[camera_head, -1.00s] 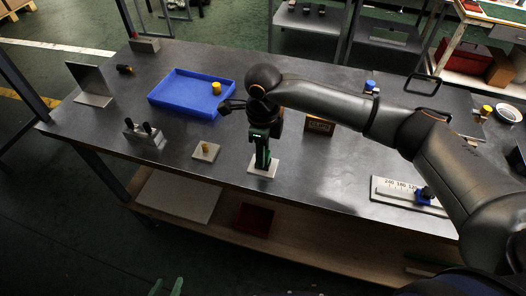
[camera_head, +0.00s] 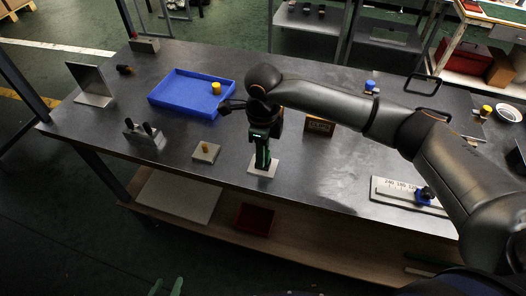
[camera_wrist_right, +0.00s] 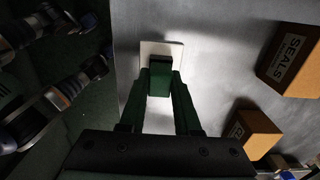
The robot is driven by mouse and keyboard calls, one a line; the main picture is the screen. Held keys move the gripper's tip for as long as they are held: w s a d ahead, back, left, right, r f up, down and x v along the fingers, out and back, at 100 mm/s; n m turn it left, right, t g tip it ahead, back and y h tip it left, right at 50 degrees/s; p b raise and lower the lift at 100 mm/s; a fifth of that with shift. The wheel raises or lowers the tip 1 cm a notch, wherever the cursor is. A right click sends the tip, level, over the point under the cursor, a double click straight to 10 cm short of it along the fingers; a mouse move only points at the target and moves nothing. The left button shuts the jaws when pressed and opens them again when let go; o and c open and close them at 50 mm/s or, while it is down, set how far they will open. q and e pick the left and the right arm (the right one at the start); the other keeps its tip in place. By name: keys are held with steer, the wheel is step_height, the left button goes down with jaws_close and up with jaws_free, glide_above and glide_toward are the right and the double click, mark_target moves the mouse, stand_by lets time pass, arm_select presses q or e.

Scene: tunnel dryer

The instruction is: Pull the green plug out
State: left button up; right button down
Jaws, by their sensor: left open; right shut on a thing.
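The green plug (camera_wrist_right: 160,76) shows in the right wrist view as a dark green block over a pale square plate (camera_wrist_right: 175,52). My right gripper (camera_head: 262,163) points down over this plate near the table's front edge. Its two green fingers (camera_wrist_right: 172,88) are shut on the plug, one on each side. In the head view the fingers largely hide the plug, and I cannot tell whether it still sits in the plate. My left gripper (camera_head: 166,287) shows only its green fingertips at the bottom edge, apart and empty, in front of the table.
A blue tray (camera_head: 186,103) with a yellow-topped piece stands left of my right arm. A small plate with a yellow knob (camera_head: 206,152) is nearer. A brown SEALS box (camera_wrist_right: 292,62) and a second box (camera_wrist_right: 254,132) stand to the right. A scale board (camera_head: 390,190) lies at the front right.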

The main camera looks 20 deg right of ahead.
steer(key=shift+r+p, duration=0.35)
steer(key=shift+r, duration=0.45)
stand_by(0.6)
steer(key=shift+r+p, duration=0.4)
steer(key=shift+r, duration=0.3)
steer(key=shift+r+p, duration=1.25)
steer(key=shift+r, duration=1.05)
